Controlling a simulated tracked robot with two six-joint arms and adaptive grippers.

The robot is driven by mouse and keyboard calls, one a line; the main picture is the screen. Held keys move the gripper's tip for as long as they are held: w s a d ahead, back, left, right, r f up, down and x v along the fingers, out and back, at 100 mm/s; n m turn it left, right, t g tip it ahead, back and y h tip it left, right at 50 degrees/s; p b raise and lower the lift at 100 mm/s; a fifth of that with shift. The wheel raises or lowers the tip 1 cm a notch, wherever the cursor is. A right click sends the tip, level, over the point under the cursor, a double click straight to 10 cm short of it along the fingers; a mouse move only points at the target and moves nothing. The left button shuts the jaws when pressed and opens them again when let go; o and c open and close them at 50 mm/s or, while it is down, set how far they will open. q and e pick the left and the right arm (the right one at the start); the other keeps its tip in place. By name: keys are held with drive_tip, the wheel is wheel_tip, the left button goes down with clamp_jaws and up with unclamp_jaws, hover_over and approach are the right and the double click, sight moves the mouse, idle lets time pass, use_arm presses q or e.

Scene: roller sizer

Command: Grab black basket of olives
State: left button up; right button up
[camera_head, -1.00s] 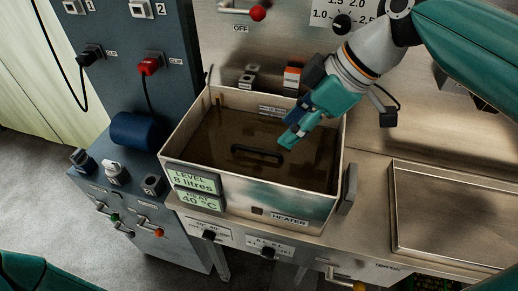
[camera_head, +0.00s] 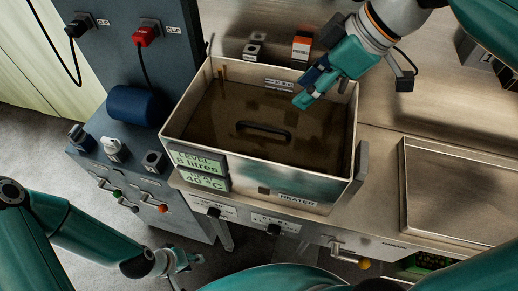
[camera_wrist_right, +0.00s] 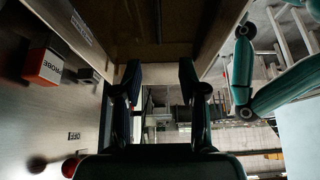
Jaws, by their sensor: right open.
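Several olives (camera_head: 432,261) show in a dark container under the bench at the lower right of the head view. Most of that container is hidden by my arm and the bench edge, so I cannot tell its full shape. A black handle (camera_head: 263,130) shows in the brown liquid of the steel tank (camera_head: 185,112). My right gripper (camera_head: 304,99) is above the tank's right part, apart from the handle. Its two fingers stand apart and empty in the right wrist view (camera_wrist_right: 160,78). My left gripper (camera_head: 180,264) is low at the left, in front of the bench, away from both.
A shallow steel tray (camera_head: 450,190) lies on the bench to the right. An orange and white probe block (camera_head: 301,46) stands behind the tank. A blue cylinder (camera_head: 135,106) and switches are on the grey cabinet at left. A grey block (camera_head: 360,165) stands at the tank's right.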

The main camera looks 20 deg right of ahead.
approach(263, 127)
drive_tip(key=x, duration=0.4)
drive_tip(key=shift+f, duration=0.25)
drive_tip(key=shift+p+x, duration=0.45)
drive_tip(key=shift+x, duration=2.55)
drive_tip(key=shift+w+d, duration=0.1)
drive_tip(key=shift+w, duration=0.05)
clamp_jaws()
drive_tip(key=shift+r, duration=0.1)
